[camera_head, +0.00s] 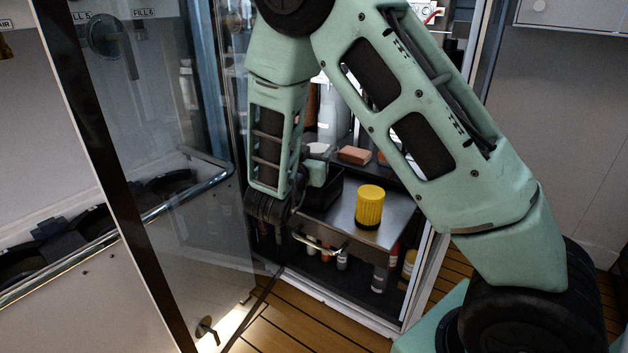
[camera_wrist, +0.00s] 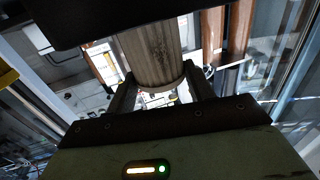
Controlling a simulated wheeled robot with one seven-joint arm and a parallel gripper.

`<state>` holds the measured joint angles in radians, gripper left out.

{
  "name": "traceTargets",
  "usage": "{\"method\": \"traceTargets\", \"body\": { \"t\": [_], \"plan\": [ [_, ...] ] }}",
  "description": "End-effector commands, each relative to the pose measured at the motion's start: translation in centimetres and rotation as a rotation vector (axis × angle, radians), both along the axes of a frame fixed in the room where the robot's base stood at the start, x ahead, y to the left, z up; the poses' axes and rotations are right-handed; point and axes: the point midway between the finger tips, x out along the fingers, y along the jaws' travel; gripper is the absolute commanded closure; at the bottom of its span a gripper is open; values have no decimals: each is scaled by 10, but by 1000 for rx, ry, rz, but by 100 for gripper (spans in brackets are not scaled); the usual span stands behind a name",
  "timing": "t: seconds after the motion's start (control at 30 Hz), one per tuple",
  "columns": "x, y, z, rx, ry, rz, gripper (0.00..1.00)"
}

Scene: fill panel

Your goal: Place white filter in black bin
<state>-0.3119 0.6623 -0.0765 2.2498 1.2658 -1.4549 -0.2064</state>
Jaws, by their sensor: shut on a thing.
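The white filter (camera_wrist: 153,52), a pale ribbed cylinder, is in the wrist view between the two fingers of my gripper (camera_wrist: 160,88). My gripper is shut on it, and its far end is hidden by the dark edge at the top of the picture. In the head view my arm hides most of the gripper, and I cannot clearly make out the filter there. The black bin (camera_head: 326,194) stands on the metal shelf of the open cabinet, just right of my wrist and partly hidden by it. I cannot tell the filter's height over the bin.
A yellow ribbed filter (camera_head: 370,207) stands on the metal shelf (camera_head: 345,232) right of the bin. A brown block (camera_head: 354,155) and bottles (camera_head: 328,112) are behind. A glass door (camera_head: 190,150) stands open at left. Several bottles are below the shelf.

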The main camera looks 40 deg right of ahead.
Motion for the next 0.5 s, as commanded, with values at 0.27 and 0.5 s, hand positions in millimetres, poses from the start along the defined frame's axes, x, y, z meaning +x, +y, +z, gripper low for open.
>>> {"method": "traceTargets", "body": {
  "t": [0.27, 0.5],
  "plan": [
    [0, 0, -28, 1, 1, 1, 71],
    [0, 0, -51, 0, -2, 1, 71]
  ]
}}
